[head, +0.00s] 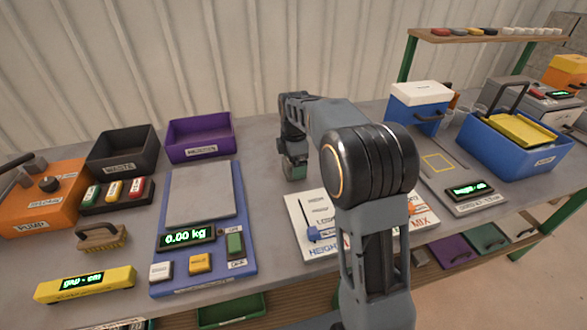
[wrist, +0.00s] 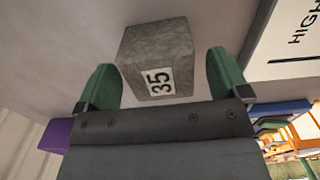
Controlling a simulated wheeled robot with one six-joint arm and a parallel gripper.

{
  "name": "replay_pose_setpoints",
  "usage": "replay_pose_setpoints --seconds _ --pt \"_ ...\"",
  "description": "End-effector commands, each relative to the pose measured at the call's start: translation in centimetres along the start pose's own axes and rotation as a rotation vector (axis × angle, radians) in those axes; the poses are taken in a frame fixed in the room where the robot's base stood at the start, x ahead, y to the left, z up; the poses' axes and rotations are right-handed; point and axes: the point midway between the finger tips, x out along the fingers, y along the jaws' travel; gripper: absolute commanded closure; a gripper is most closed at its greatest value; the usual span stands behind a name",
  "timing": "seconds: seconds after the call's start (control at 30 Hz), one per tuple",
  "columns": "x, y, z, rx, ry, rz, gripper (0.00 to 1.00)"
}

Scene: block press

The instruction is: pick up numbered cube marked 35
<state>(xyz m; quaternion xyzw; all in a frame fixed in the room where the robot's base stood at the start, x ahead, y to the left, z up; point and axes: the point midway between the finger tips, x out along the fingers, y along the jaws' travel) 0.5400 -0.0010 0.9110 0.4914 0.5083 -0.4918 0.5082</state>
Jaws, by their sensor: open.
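The numbered cube marked 35 (wrist: 157,58) is a rough grey block on the grey table, seen in the wrist view with its black-on-white label facing my gripper. My gripper (wrist: 162,68) is open, with one green finger on either side of the cube and visible gaps on both sides. The cube sits between and slightly beyond the fingertips.
A blue box with a white lid (head: 418,118) stands farther right.

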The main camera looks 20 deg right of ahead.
Motion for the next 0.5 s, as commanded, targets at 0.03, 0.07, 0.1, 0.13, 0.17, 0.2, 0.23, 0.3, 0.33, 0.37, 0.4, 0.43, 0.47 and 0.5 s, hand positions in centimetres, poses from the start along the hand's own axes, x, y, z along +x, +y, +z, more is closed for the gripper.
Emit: replay_pose_setpoints --seconds 0.03,0.07,0.1,0.13,0.17,0.2,0.23,0.3,0.33,0.37,0.4,0.43,0.47,0.5 --pt "0.7 0.0 0.0 0.000 -0.001 -0.002 0.06" --pt "1.0 0.0 0.0 0.000 -0.001 -0.001 0.06" --pt "1.3 0.0 0.0 0.000 -0.002 -0.001 0.06" --pt "1.5 0.0 0.0 0.000 -0.002 -0.001 0.06" --pt "1.7 0.0 0.0 0.000 -0.003 -0.001 0.06" --pt "1.8 0.0 0.0 0.000 -0.003 0.000 0.06" --pt "1.9 0.0 0.0 0.000 -0.003 0.000 0.06" --pt "1.9 0.0 0.0 0.000 -0.003 0.001 0.06" --pt "1.9 0.0 0.0 0.001 -0.003 0.001 0.06" --pt "1.9 0.0 0.0 0.001 -0.003 0.001 0.06" --pt "1.9 0.0 0.0 0.000 -0.003 0.001 0.06" --pt "1.9 0.0 0.0 0.000 -0.003 0.001 0.06" --pt "1.9 0.0 0.0 0.000 -0.003 0.001 0.07" --pt "1.9 0.0 0.0 0.001 -0.003 0.001 0.11"
